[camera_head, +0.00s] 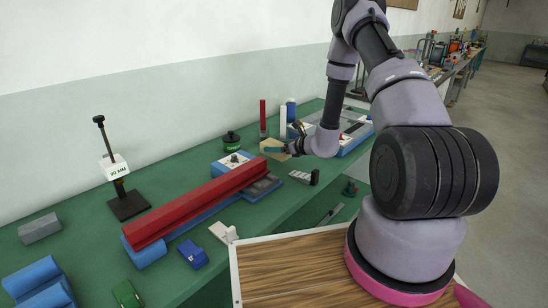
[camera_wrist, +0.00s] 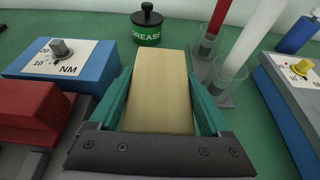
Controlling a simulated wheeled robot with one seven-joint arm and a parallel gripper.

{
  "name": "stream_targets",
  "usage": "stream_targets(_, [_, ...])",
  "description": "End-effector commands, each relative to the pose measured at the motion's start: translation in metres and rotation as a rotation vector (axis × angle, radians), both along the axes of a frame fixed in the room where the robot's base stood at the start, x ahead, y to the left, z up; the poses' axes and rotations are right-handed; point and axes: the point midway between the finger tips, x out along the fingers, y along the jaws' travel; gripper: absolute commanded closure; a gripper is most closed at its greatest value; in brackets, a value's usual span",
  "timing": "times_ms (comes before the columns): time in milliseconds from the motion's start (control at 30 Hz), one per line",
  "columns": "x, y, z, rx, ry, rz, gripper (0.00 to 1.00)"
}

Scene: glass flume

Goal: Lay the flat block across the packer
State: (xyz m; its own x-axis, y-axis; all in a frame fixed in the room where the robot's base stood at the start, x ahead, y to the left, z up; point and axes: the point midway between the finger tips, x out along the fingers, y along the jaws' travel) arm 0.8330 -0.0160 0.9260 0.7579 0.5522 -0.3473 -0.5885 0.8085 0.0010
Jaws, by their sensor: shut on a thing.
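My gripper (camera_head: 284,149) is shut on a flat, pale wooden block (camera_head: 270,144), held over the back of the green bench. In the wrist view the block (camera_wrist: 160,88) lies lengthwise between the two teal fingers of my gripper (camera_wrist: 162,92), its broad face up. Its far end points toward a dark green grease pot (camera_wrist: 147,28). I cannot tell for sure which thing is the packer. A long red bar (camera_head: 195,203) lies on a blue base to the left, and its end (camera_wrist: 40,105) shows at the left of the wrist view.
A blue box with a dial (camera_wrist: 65,62) stands left of my gripper. Red and white rods (camera_wrist: 218,28) stand in clear holders close on the right. Another blue box with a yellow knob (camera_wrist: 295,75) is farther right. The bench (camera_head: 75,250) has small blocks toward the front.

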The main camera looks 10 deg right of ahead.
Motion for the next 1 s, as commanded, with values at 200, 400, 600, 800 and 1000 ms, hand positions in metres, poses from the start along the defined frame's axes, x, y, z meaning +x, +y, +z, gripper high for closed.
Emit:
stream_targets(200, [0.000, 0.000, -0.028, 0.001, 0.001, -0.003, 0.85])
stream_targets(400, [0.001, 0.000, -0.045, 0.001, -0.002, -0.002, 0.85])
stream_targets(600, [0.001, 0.000, -0.044, 0.000, -0.003, -0.002, 0.85])
stream_targets(800, [0.000, 0.000, -0.048, -0.001, -0.002, -0.002, 0.00])
stream_targets(1000, [0.000, 0.000, -0.047, 0.000, -0.001, -0.002, 0.00])
